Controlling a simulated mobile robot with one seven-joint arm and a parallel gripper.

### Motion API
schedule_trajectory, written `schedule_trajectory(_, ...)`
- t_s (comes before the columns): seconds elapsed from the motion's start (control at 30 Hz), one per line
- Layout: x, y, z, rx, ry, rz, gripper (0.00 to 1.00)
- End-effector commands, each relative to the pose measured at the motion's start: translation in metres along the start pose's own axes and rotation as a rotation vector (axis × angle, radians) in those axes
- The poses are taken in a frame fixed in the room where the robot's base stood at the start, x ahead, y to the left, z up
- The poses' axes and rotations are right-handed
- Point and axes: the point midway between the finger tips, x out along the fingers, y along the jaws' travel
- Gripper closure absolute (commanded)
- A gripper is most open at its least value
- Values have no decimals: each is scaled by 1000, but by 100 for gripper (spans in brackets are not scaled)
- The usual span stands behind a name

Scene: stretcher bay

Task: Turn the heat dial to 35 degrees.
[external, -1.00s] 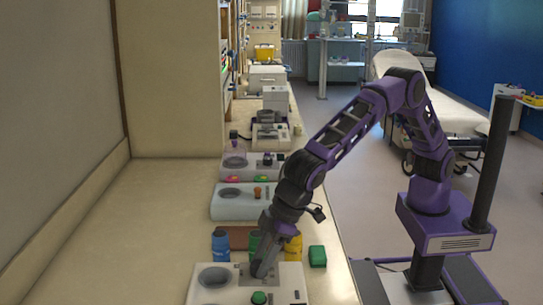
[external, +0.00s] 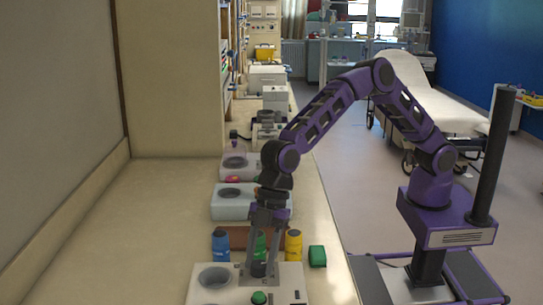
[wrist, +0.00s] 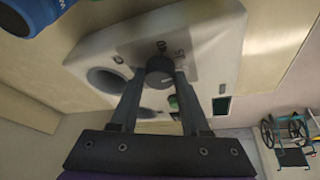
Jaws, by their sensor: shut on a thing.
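The heat dial is a dark round knob (wrist: 160,72) on the white device (wrist: 220,45) in the wrist view. Printed marks stand around it on a grey patch, but I cannot read the dial's setting for sure. In the external view the dial (external: 259,269) shows at the tips of my gripper, on top of the white device (external: 201,289) at the front of the counter. My gripper (external: 260,262) points down with a finger on each side of the dial, shut on it. In the wrist view my gripper's fingertips (wrist: 161,76) flank the knob.
The device has a round well (external: 215,278) and a green button (external: 259,297). Close behind stand a blue bottle (external: 220,245), a green bottle (external: 260,246) and a yellow bottle (external: 293,246). A green block (external: 317,256) sits right. The counter's left is clear.

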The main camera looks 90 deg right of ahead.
Motion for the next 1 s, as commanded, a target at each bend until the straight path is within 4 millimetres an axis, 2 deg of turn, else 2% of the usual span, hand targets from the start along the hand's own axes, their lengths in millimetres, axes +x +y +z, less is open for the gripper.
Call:
schedule_trajectory(0.4, 0, 2, 0, -188, 11, -76, 100)
schedule_trajectory(0.97, 0, 2, 0, -219, 10, -88, 100)
schedule_trajectory(1.0, 0, 2, 0, -219, 10, -88, 52)
